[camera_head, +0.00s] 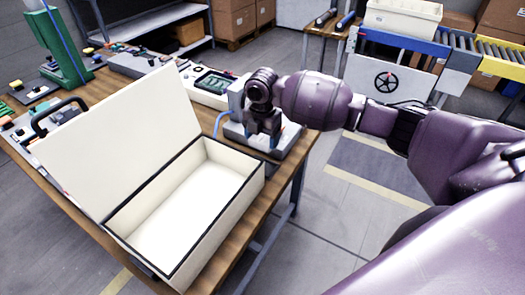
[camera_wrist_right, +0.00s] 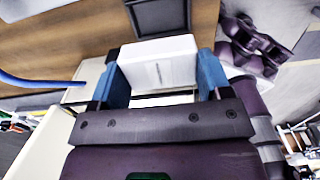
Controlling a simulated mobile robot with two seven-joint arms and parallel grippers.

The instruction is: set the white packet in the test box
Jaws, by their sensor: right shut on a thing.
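The test box is an open white case with dark edging and a black handle on the table; its front wall (camera_head: 228,222) faces me and its raised lid (camera_head: 120,140) leans back to the left. Its inside looks empty. My right gripper (camera_head: 265,130) is beyond the box's far right corner, pointing down. In the right wrist view the blue fingertips (camera_wrist_right: 168,80) are shut on the white packet (camera_wrist_right: 158,65), a pale block between them. In the head view I cannot clearly separate the packet from the white equipment behind the gripper. My left gripper is not in view.
A white device base (camera_head: 290,140) sits at the table's right edge by my gripper. A meter (camera_head: 213,84) lies behind the lid, and a green stand (camera_head: 55,50) is at the far left. A conveyor with a white bin (camera_head: 402,20) is at the back right.

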